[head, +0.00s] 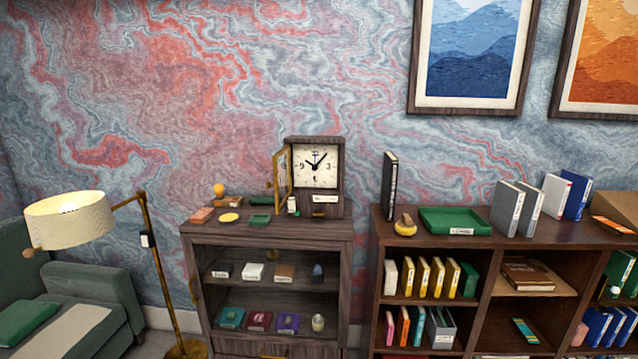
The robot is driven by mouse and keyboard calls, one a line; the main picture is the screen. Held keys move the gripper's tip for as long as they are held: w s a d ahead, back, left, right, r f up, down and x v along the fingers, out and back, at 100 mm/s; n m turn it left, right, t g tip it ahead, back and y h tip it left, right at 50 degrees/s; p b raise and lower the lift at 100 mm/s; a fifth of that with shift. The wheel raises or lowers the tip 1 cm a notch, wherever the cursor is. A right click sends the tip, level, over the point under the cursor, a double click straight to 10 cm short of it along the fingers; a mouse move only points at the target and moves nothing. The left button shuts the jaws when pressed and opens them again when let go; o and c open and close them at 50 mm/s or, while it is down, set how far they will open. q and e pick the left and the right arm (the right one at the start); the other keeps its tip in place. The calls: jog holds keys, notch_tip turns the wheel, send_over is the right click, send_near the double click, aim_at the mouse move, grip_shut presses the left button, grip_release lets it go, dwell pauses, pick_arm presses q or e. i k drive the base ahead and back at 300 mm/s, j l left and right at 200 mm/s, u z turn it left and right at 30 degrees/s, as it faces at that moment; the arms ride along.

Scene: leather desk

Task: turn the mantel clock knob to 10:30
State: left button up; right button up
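The mantel clock (330,184) stands upright on top of the dark wooden cabinet, in a brown wooden case with a cream square dial. Its brass-framed door (282,174) is swung open to the left. One hand points toward the upper left, near 10, and another toward the upper right, near 1; which is longer is hard to tell. I cannot make out the clock knob for certain at this size. A white label (325,199) is below the dial. Neither of my grippers is in the head view.
A small whitish bottle (292,205) stands by the clock's left foot. Left of it on the cabinet (270,229) lie a green block (260,219), a yellow disc (229,217) and an orange ball (219,189). A floor lamp (70,218) stands left; a bookshelf (440,245) is right.

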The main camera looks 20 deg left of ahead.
aim_at(314, 167)
jog(key=k+j, duration=0.1)
jog(key=j, duration=0.45)
jog(key=k+j, duration=0.1)
jog(key=j, duration=0.45)
jog(key=k+j, duration=0.1)
jog(key=j, duration=0.5)
jog(key=k+j, duration=0.15)
jog(key=j, duration=0.4)
jog(key=u, duration=0.05)
